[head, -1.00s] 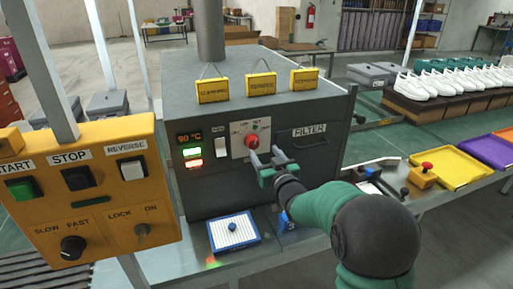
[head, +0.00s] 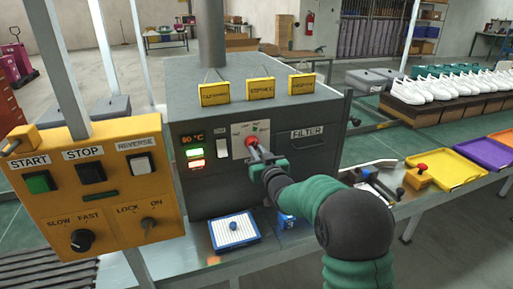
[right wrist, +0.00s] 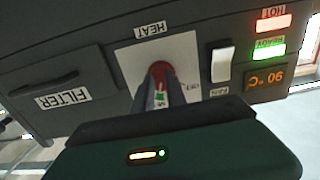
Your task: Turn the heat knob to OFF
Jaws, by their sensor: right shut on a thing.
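The red heat knob (head: 251,141) sits on a pale plate (head: 238,147) on the front of the dark grey heater box (head: 318,170). My right gripper (head: 258,150) reaches it from the front and is shut on it. In the right wrist view, upside down, the knob (right wrist: 160,72) shows between the two fingers (right wrist: 161,90). The plate's HEAT and OFF labels show there, with OFF beside the knob. The fingers hide part of the knob, so its exact pointing is hard to tell. My left gripper is not in view.
A fan switch (head: 222,149) and a 90 °C display (head: 192,139) with lit lamps are left of the knob. The yellow control panel (head: 110,200) stands front left. A blue-edged tray (head: 213,235) lies below. Yellow tags (head: 261,86) hang on the box.

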